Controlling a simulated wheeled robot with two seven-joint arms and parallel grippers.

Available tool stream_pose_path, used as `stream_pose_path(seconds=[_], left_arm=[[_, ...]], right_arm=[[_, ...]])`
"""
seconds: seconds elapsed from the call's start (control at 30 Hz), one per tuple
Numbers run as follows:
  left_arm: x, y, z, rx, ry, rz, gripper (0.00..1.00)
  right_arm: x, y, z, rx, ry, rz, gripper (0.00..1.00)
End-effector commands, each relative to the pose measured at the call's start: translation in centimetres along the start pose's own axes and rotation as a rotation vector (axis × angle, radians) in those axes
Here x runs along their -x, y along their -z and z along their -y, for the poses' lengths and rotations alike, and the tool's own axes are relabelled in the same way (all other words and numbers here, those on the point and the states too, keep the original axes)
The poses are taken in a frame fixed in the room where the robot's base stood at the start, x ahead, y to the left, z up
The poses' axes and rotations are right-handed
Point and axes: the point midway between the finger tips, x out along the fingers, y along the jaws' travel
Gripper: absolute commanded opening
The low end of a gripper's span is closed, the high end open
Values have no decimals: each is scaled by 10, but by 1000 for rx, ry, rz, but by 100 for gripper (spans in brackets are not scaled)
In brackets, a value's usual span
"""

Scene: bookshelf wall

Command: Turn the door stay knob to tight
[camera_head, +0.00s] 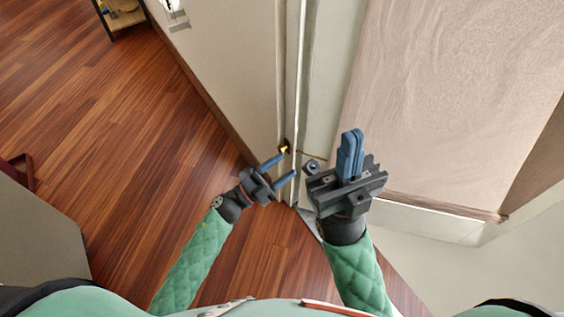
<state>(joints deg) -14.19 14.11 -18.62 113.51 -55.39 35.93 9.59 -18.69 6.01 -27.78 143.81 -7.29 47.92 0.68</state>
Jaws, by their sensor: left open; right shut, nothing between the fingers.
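A small brass-coloured piece (285,149) sits on the pale upright edge ahead of me, with a thin brass-coloured bar running right from it. A small round dark knob-like part (312,165) shows just right of the edge, next to my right gripper. I cannot tell which of these is the door stay knob, or read its setting. My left gripper (286,166) is open, its blue fingers pointing up and right, just below the brass piece; contact cannot be told. My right gripper (352,135) is shut and empty, fingers pointing up, right of the round part.
A tall pale door or frame edge (301,70) runs up between the grippers. A beige wall (230,60) is at the left and a textured panel (450,100) at the right. Wooden floor (100,120) is open at the left. A shelf (122,16) stands at the far top left.

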Motion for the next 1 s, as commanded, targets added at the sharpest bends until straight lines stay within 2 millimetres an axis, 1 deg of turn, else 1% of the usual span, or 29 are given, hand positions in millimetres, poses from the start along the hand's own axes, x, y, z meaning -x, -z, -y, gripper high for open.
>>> stream_pose_path(seconds=[0.1,0.43,0.7,0.8,1.0], left_arm=[[-4,16,10,11,30,-57,52],[-12,57,40,42,125,-223,52],[-14,90,65,68,212,-369,52],[-13,99,72,80,241,-415,52],[-13,113,84,95,277,-477,52]], right_arm=[[2,0,0,0,0,0,0],[14,-2,1,0,0,0,0],[32,-4,1,0,0,0,0],[40,-5,2,0,0,0,0],[47,-6,2,0,0,0,0]])
